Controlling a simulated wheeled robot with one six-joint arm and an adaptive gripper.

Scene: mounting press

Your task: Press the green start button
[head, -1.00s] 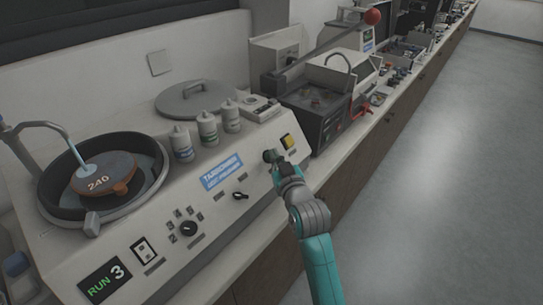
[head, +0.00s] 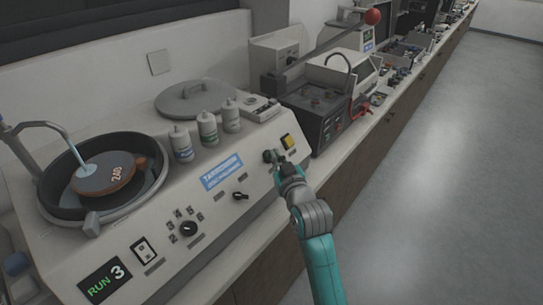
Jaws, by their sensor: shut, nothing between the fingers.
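My gripper (head: 277,160) is shut and empty at the right end of the sloped front panel of the pale machine (head: 212,203). Its tips are at or very near the panel, just below a yellow switch (head: 287,141); I cannot tell if they touch it. No green start button is clearly visible; the gripper covers part of the panel there. The display (head: 105,281) reads RUN 3 with green letters. A dark box-shaped unit (head: 319,116) with small controls on its front stands to the right of the machine.
A disc marked 240 (head: 103,174) sits in the round bowl at left. Several white bottles (head: 208,128) and a grey lid (head: 196,98) are on the machine top. A lever with a red ball (head: 372,17) reaches over the dark unit. The floor (head: 440,170) at right is clear.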

